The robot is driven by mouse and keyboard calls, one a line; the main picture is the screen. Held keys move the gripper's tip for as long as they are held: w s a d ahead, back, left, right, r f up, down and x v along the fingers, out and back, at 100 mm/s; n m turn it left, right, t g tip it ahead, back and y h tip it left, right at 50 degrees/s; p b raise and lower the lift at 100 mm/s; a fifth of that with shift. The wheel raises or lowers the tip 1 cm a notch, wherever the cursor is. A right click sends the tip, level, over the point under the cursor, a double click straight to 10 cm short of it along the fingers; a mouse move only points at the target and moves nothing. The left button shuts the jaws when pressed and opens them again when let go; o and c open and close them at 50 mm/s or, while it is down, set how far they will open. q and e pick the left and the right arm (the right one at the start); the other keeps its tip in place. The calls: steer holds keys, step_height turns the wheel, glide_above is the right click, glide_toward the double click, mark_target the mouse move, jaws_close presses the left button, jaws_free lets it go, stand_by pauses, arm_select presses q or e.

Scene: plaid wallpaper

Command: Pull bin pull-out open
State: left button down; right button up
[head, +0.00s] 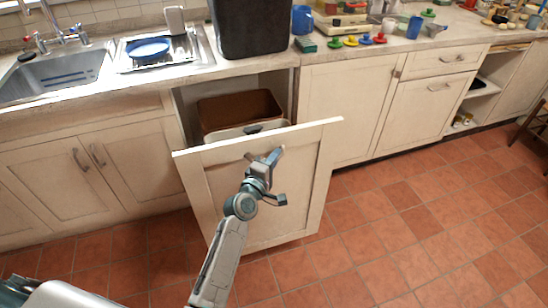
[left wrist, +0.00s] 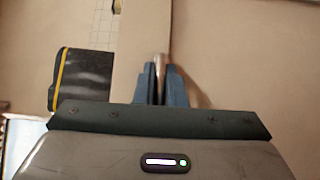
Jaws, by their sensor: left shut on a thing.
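The bin pull-out (head: 285,185) is a cream panelled front under the counter. It stands out from the cabinet, with a brown bin (head: 238,108) and a pale bin rim behind it showing in the gap. My left gripper (head: 265,157) is at the upper middle of the front. In the left wrist view, its two blue-grey fingers (left wrist: 160,82) are closed around a thin metal handle (left wrist: 161,62) on the cream panel. The gripper covers most of the handle in the head view. My right gripper is not in view.
A sink (head: 55,75) and a dish rack with a blue plate (head: 148,48) are at the left. A black container (head: 250,28) stands on the counter above the pull-out. The tiled floor (head: 420,215) is clear to the right of the front.

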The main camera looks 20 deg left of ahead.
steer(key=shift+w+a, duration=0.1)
